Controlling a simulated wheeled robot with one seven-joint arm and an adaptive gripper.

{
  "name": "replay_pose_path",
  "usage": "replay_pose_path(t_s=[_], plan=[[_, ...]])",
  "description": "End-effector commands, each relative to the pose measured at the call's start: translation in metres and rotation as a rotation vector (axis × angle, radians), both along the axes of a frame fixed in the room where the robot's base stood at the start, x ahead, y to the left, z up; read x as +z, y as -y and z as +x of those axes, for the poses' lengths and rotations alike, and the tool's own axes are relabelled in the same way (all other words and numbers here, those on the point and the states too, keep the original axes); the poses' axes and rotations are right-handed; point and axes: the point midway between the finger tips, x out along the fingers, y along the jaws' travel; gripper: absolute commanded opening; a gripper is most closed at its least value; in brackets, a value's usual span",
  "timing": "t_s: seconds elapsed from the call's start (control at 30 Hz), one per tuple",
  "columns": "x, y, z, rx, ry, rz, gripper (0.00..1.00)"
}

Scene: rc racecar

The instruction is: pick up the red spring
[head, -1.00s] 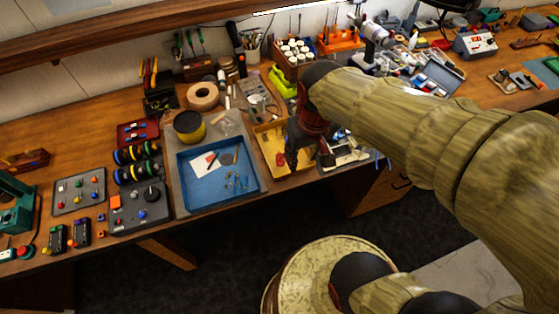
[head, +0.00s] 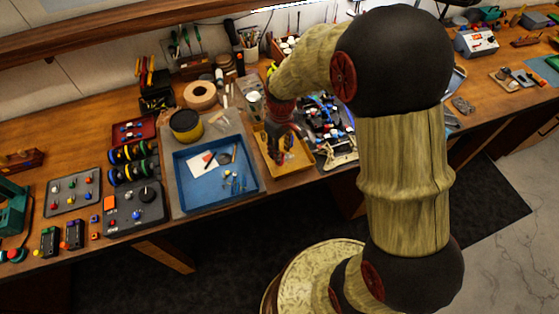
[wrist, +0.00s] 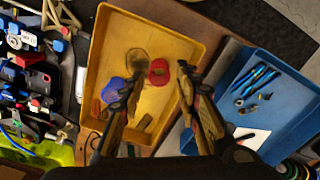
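My gripper (wrist: 157,88) is open, its two fingers apart over a yellow tray (wrist: 190,40) in the wrist view. In that tray lies a round red piece (wrist: 159,71), between and just beyond the fingertips, which may be the red spring; its coils are too small to make out. A second, smaller red piece (wrist: 96,108) lies at the tray's left side, partly beside a blue piece (wrist: 113,90). Nothing shows between the fingers as held. In the head view my gripper (head: 279,155) hangs over the yellow tray (head: 291,178) and hides part of its inside.
A grey round piece (wrist: 137,60) lies in the yellow tray near the red one. A blue tray (head: 203,205) with small tools stands to its left in the head view. A crowded group of car parts (head: 325,115) stands to its right. The bench's front edge runs close by.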

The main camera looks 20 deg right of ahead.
Motion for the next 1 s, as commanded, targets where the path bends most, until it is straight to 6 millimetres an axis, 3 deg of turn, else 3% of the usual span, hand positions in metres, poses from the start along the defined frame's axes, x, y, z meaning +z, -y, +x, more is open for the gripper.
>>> replay_pose_path(t_s=[0.47, 0.7, 1.0], plan=[[-0.053, 0.0, 0.004, -0.002, 0.0, 0.0, 0.33], [-0.054, 0.0, 0.005, -0.002, 0.001, 0.0, 0.32], [-0.054, 0.0, 0.005, -0.002, 0.001, 0.0, 0.15]])
